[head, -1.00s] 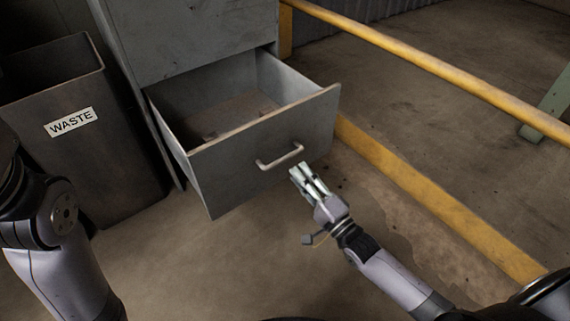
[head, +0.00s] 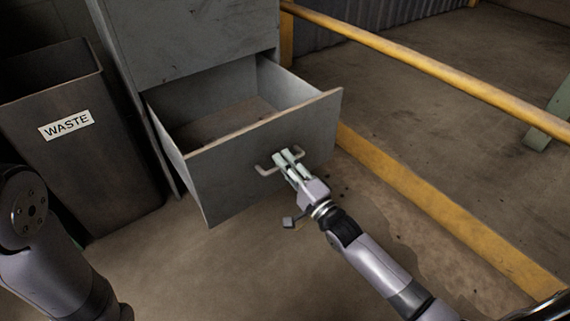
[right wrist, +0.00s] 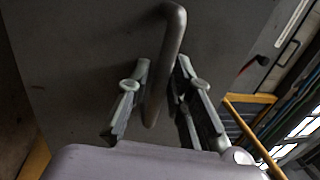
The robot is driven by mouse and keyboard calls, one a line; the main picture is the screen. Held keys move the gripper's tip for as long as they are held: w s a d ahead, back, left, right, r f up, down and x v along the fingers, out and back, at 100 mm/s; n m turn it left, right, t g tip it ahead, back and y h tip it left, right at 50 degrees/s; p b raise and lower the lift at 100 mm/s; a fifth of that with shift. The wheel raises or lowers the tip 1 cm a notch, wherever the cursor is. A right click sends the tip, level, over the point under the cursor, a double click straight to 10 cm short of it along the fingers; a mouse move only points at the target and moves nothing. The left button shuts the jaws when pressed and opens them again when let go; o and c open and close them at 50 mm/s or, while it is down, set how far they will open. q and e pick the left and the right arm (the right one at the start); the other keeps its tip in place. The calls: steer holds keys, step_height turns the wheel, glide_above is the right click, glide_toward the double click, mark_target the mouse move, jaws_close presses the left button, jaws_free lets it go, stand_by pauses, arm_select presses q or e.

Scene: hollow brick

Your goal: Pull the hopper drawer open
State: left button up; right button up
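The hopper drawer (head: 250,150) is a grey metal drawer, pulled well out of the grey cabinet (head: 190,35), its inside showing from above. In the right wrist view the handle (right wrist: 166,60) passes between the two fingers of the right gripper (right wrist: 163,65). The fingers are apart, with a narrow gap visible on the left side of the bar; contact on the right side is unclear. My left gripper is out of view.
A dark waste bin (head: 95,165) with a white label stands left of the cabinet. A yellow rail (head: 430,70) and a yellow floor-level beam (head: 430,205) run along the right. The concrete floor in front of the drawer (head: 180,270) is clear.

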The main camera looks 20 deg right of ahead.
jaws_close()
stand_by(0.4)
steer(key=x, duration=0.3)
steer(key=shift+w+f, duration=0.15)
steer(key=shift+f, duration=0.2)
steer(key=shift+o, duration=1.7)
jaws_free()
